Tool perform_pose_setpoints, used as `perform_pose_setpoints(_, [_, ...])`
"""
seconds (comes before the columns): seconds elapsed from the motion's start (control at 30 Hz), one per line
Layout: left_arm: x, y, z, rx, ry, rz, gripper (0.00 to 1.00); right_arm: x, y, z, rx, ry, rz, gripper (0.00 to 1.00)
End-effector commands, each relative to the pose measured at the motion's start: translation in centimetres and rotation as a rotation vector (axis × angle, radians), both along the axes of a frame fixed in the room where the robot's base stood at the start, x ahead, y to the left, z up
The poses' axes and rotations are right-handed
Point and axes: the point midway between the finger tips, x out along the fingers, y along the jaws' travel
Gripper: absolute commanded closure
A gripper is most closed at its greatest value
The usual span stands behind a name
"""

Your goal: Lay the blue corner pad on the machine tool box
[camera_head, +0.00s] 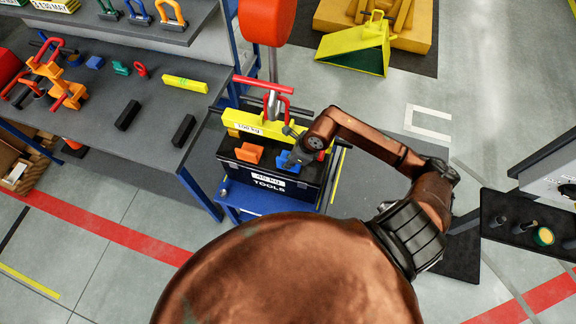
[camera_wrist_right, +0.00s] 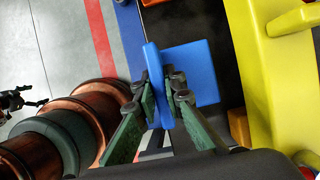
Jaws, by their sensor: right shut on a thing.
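The blue corner pad (camera_head: 283,160) is an L-shaped piece at the front right of the machine tool box (camera_head: 233,170), a black box labelled TOOLS. My right gripper (camera_head: 298,151) is shut on the pad. In the right wrist view, the fingers of the gripper (camera_wrist_right: 163,95) pinch one upright plate of the pad, and its other plate (camera_wrist_right: 203,70) spreads to the right over dark surface. I cannot tell whether the pad touches the box. My left gripper does not show in the head view.
A yellow beam (camera_head: 240,118) marked 100 kg lies along the box, with an orange pad (camera_head: 249,153) at the box's front. The box stands on a blue cart (camera_head: 238,197) beside a grey workbench (camera_head: 100,90) holding hooks and bars.

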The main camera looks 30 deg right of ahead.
Motion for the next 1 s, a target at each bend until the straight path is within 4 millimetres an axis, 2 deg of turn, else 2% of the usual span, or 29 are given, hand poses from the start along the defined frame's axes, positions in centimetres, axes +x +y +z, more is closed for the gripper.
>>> perform_pose_setpoints(0.2, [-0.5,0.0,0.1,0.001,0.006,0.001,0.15,-0.1,0.1,-2.9,0.002,0.002,-0.001,1.0])
perform_pose_setpoints(0.5, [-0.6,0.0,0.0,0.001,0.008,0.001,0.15,0.0,0.0,-3.2,-0.001,0.0,0.0,1.0])
perform_pose_setpoints(0.53, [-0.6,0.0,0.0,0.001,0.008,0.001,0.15,0.0,0.0,-3.1,-0.001,0.0,0.0,0.88])
perform_pose_setpoints(0.73, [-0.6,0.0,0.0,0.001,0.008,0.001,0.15,0.0,0.0,-3.1,-0.001,0.001,0.0,0.75])
perform_pose_setpoints(1.0, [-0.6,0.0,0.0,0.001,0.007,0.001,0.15,0.0,0.0,-3.1,-0.001,0.001,0.0,0.73])
